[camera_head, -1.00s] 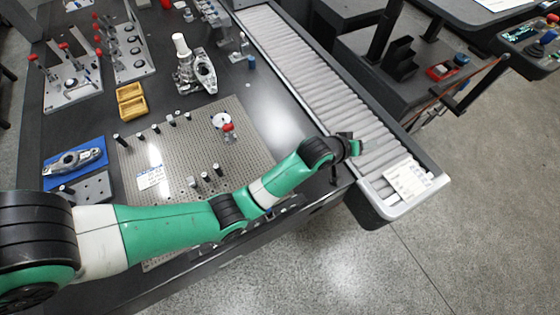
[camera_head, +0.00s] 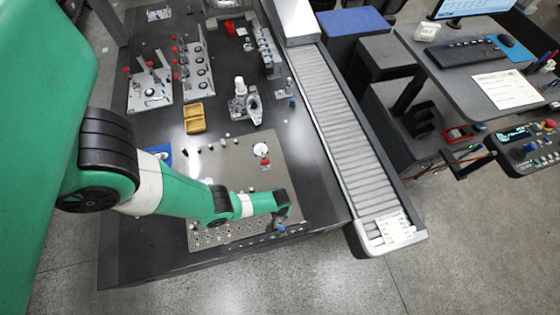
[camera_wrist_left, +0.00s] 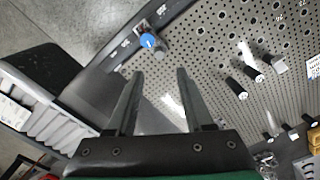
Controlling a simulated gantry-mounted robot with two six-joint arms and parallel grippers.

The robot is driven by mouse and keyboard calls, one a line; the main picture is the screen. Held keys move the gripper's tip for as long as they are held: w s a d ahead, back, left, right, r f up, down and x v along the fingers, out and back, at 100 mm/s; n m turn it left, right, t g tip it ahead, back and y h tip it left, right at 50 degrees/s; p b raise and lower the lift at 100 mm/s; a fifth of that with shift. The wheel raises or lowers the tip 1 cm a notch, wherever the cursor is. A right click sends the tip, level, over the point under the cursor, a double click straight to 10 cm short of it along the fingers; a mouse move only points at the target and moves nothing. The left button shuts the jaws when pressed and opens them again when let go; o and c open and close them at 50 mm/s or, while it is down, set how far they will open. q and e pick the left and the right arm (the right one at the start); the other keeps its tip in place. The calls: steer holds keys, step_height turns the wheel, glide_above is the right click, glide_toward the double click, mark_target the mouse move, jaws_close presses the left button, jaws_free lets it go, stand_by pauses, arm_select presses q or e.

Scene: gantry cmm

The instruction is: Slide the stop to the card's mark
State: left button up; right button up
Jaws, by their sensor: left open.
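The stop, a small slider with a blue knob (camera_wrist_left: 148,41), sits on the rail (camera_wrist_left: 122,44) along the perforated plate's edge in the left wrist view. Its blue part also shows at the plate's front edge in the head view (camera_head: 281,228). My left gripper (camera_wrist_left: 160,74) is open and empty, with its fingertips short of the stop and apart from it. In the head view the gripper (camera_head: 284,213) is over the plate's front right corner. A white printed card (camera_wrist_left: 314,68) lies on the plate; its mark is not readable. My right gripper is not in view.
Several short black pegs (camera_wrist_left: 247,52) stand on the perforated plate (camera_head: 277,158). A roller conveyor (camera_head: 345,125) with a white paper (camera_head: 394,228) on its end lies to the right. Yellow bins (camera_head: 194,118) and a metal casting (camera_head: 254,106) stand behind the plate.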

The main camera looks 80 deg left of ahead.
mark_target(280, 221)
arm_select(q)
step_height(280, 221, down, 11)
steer(key=b, duration=0.9)
steer(key=shift+w+f, duration=0.1)
steer(key=shift+f, duration=0.1)
steer(key=shift+r, duration=0.1)
jaws_close()
stand_by(0.5)
